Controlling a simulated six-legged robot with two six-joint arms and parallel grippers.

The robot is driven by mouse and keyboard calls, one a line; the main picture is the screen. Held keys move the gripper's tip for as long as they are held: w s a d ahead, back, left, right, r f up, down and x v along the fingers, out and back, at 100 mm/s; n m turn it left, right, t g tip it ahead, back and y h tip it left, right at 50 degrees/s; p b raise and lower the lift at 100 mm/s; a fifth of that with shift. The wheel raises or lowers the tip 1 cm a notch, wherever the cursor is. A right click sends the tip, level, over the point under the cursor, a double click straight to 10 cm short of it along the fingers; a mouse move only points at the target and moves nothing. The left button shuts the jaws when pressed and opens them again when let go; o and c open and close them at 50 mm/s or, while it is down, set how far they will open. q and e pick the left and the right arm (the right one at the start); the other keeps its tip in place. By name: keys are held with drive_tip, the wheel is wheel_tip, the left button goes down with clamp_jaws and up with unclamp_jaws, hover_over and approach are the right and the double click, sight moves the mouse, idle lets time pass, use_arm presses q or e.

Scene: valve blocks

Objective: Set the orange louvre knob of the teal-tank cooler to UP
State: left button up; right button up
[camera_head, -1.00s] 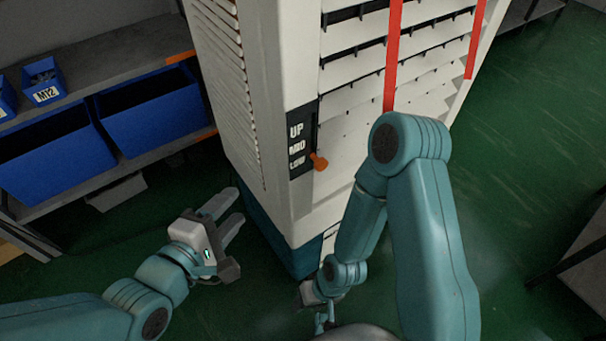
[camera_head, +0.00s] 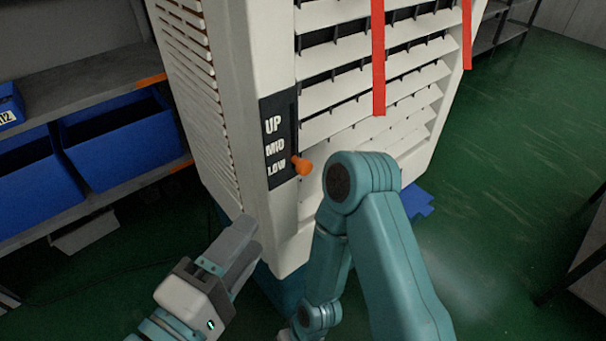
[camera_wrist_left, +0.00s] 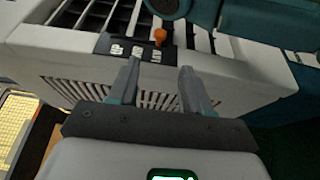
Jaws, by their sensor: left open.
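The cooler (camera_head: 245,110) is a tall off-white cabinet with slats and a teal tank (camera_head: 277,290) at its base. The orange louvre knob (camera_head: 301,166) sticks out of a slot beside a black plate (camera_head: 277,140) marked UP, MID, LOW. The knob is level with LOW. My left gripper (camera_head: 240,248) is open and empty, below and left of the knob, apart from it. In the left wrist view the knob (camera_wrist_left: 159,36) shows beyond the open fingers (camera_wrist_left: 155,80), a little above their tips. My right gripper is mostly hidden low in the head view, behind my right arm.
Red strips (camera_head: 378,60) hang over the louvres. A shelf with blue bins (camera_head: 120,140) stands at the left. My right arm crosses in front of the cooler's lower front.

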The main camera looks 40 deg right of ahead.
use_arm(q)
drive_tip(key=p, duration=0.8)
approach(301, 172)
drive_tip(key=x, duration=1.1)
drive_tip(key=shift+d+f+b, duration=0.1)
drive_tip(key=shift+d+b, duration=0.05)
drive_tip(key=shift+b, duration=0.25)
clamp_jaws()
